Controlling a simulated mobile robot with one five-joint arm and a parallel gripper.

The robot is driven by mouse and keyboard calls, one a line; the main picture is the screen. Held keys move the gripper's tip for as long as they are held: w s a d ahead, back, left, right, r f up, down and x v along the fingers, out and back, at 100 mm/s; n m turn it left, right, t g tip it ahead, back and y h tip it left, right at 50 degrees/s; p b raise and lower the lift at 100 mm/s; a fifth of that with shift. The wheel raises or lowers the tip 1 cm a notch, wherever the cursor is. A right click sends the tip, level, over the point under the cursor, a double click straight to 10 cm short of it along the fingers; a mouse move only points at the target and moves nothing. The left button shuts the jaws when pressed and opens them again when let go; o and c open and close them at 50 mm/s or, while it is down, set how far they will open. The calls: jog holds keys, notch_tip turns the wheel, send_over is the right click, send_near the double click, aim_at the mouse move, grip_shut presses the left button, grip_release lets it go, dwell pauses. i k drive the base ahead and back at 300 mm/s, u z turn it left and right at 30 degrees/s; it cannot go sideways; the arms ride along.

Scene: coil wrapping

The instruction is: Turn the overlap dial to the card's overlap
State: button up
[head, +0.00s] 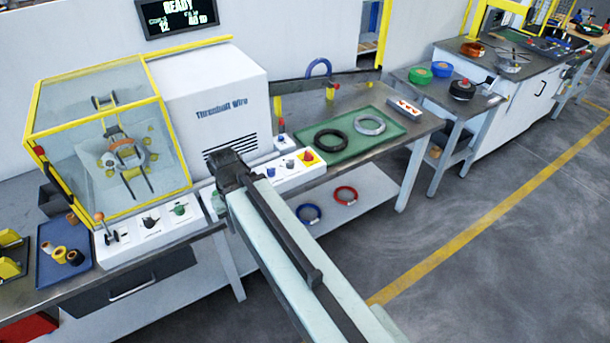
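A white control panel (158,232) at the front left carries a lever (104,226), a dark knob (151,222) and a green-topped control (180,209). A second white panel (284,178) carries small knobs (290,163) and a red button on a yellow plate (307,157). The labels are too small to read, so I cannot tell which control is the overlap dial. I cannot make out a card. My gripper (226,172) is over the left end of the second panel, and the arm hides part of that panel. Its fingertips are not clear.
A wrapping machine with a yellow-framed clear guard (112,150) stands behind the panels. A green mat (345,155) holds a black coil (330,140) and a grey coil (370,124). A blue tray (48,278) holds rolls. The right floor is clear.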

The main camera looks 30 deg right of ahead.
aim_at(290, 163)
jog(key=k, duration=0.85)
jog(key=z, duration=0.55)
jog(key=i, duration=1)
jog(key=z, duration=0.45)
jog(key=k, duration=0.75)
jog(key=u, duration=0.35)
jog(key=i, duration=1)
jog(key=u, duration=0.05)
